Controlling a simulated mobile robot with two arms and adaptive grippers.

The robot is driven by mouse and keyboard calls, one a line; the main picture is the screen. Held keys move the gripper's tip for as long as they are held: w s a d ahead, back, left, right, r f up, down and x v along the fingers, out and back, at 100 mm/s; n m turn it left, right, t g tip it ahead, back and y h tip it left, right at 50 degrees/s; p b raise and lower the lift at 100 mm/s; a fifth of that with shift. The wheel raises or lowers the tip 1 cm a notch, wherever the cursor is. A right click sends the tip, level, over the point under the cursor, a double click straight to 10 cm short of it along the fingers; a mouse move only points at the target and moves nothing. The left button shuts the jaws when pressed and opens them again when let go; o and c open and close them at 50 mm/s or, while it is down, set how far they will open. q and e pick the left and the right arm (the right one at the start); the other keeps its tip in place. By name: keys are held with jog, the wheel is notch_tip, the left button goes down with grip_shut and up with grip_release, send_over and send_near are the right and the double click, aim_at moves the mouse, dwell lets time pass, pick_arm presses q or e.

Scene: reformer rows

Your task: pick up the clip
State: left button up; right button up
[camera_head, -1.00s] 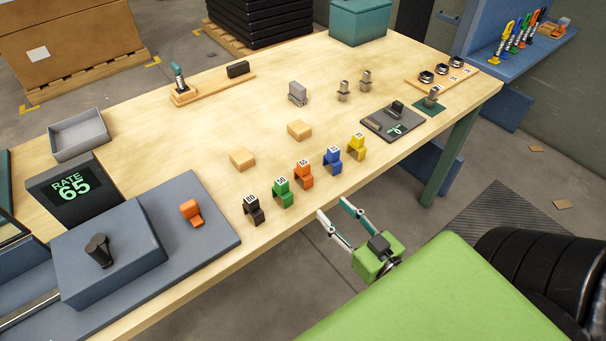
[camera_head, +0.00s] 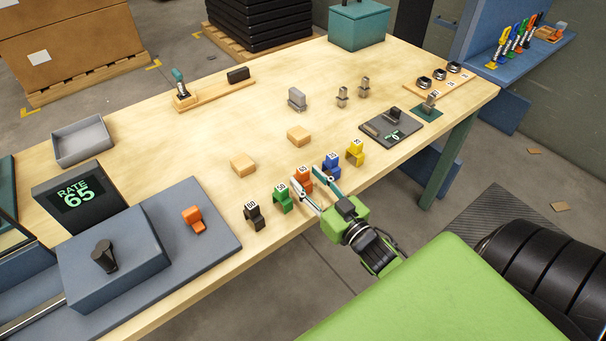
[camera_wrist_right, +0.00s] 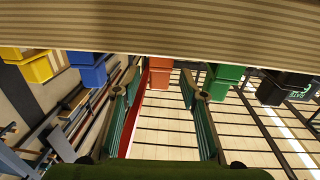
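Several small numbered clips stand in a row along the table's front edge: black (camera_head: 254,218), green (camera_head: 284,201), orange (camera_head: 305,181), blue (camera_head: 331,162) and yellow (camera_head: 356,152). Another orange clip (camera_head: 193,219) sits on the grey mat at the left. My right gripper (camera_head: 304,179) is open at the orange clip of the row, its fingers on either side of it. In the right wrist view the orange clip (camera_wrist_right: 160,74) lies between the two spread fingers, partly hidden; I cannot tell whether they touch it. My left gripper is not in view.
The blue clip (camera_wrist_right: 89,72) and green clip (camera_wrist_right: 224,80) stand close beside the fingers. Two wooden blocks (camera_head: 243,165) lie behind the row. A display (camera_head: 70,194) reads RATE 65. A dark tray (camera_head: 391,127) lies right of the yellow clip.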

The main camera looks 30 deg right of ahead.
jog(key=shift+w, duration=1.45)
jog(key=c, duration=1)
